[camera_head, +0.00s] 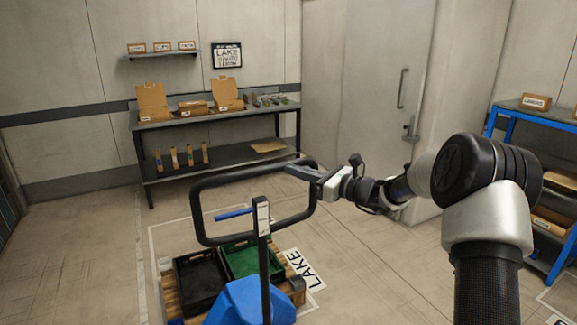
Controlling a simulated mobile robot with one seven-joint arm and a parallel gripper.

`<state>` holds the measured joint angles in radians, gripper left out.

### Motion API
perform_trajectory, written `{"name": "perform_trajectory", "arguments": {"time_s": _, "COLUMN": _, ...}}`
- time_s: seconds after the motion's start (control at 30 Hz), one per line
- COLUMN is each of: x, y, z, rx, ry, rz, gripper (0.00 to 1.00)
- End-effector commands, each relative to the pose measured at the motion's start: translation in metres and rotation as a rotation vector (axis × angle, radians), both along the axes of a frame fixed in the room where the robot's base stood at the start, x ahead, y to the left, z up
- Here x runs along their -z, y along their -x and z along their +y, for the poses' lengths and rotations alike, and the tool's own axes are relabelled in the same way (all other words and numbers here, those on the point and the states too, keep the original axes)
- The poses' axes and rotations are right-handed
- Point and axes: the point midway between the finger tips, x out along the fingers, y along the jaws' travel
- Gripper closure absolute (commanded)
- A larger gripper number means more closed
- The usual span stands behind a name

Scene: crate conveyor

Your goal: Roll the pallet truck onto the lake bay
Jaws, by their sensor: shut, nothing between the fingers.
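The pallet truck (245,303) has a blue body, a dark upright post and a black loop handle (196,208). It stands at the lower middle with a wooden pallet (299,292) just beyond it. The pallet carries a black crate (178,285) and a green crate (232,268). The lake bay shows as a white floor outline (151,250) and a white LAKE label (303,270) right of the pallet. My gripper (290,169) is shut and empty at the handle's upper right corner. I cannot tell whether it touches the handle.
A dark workbench (222,169) with cardboard boxes stands at the back wall beyond the truck. A grey door (375,90) is behind my arm. A blue-framed shelf (503,130) with boxes stands at the right. The floor left of the truck and between door and shelf is clear.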

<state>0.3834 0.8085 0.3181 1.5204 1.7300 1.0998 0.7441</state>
Motion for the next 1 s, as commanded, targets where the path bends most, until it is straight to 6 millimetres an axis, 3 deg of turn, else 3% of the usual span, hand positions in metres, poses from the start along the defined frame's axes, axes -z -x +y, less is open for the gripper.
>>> {"name": "perform_trajectory", "arguments": {"time_s": 1.0, "x": 0.003, "y": 0.086, "z": -0.045, "rx": 0.002, "ry": 0.003, "rz": 0.006, "gripper": 1.00}}
